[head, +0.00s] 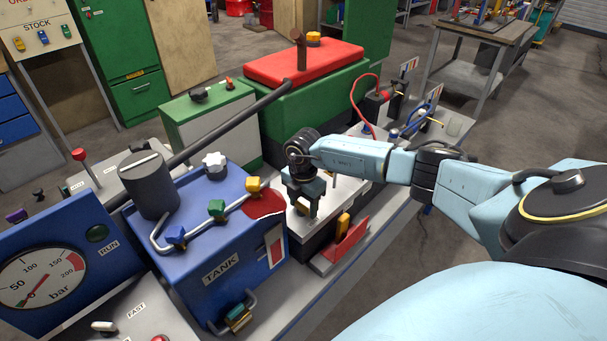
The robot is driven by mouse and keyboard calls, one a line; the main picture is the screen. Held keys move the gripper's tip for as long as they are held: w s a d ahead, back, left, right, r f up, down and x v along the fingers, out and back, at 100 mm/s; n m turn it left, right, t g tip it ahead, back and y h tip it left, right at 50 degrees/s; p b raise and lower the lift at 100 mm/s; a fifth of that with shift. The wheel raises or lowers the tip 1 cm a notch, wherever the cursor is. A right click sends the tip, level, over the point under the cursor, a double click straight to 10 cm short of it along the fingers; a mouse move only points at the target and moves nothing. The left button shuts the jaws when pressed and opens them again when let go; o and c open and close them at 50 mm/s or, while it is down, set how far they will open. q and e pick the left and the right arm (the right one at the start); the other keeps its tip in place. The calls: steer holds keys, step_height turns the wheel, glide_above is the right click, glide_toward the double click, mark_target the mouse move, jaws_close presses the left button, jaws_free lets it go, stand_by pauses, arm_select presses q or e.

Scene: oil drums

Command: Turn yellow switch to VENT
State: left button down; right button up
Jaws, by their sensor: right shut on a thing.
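My right gripper (303,208) points down over the white-topped box (342,190) beside the blue tank. Its fingers are shut on a small switch at the left part of that top. The fingers hide most of the switch, so its colour and the way it points are hard to tell. I cannot read a VENT label. My left gripper is not in view.
The blue TANK box (222,268) with coloured valves stands left of the gripper. A red cable (356,98) loops beyond my forearm.

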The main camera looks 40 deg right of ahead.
mark_target(304, 206)
steer(key=shift+m, duration=0.3)
stand_by(0.4)
steer(key=o, duration=1)
steer(key=shift+r, duration=0.1)
step_height(304, 206, up, 13)
steer(key=shift+r, duration=0.15)
